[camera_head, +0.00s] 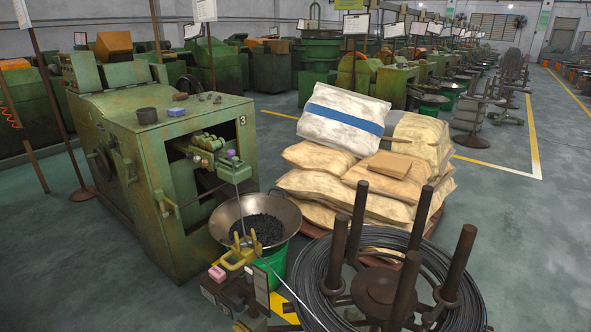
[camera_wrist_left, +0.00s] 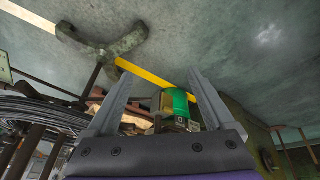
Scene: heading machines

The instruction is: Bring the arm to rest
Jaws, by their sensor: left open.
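My left gripper (camera_wrist_left: 160,76) shows only in the left wrist view. Its two grey fingers stand apart with nothing between their tips. Beyond them lie the grey floor, a yellow floor line and, farther off, a green bucket (camera_wrist_left: 175,103). Neither of my arms shows in the head view, and my right gripper is not seen.
A green heading machine (camera_head: 210,150) stands at left. A bowl (camera_head: 226,217) of dark pieces sits on a green bucket before it. Stacked sacks (camera_head: 335,185) are at centre, and a wire coil (camera_head: 312,275) with upright posts is at front right. Floor (camera_head: 530,250) is clear at right.

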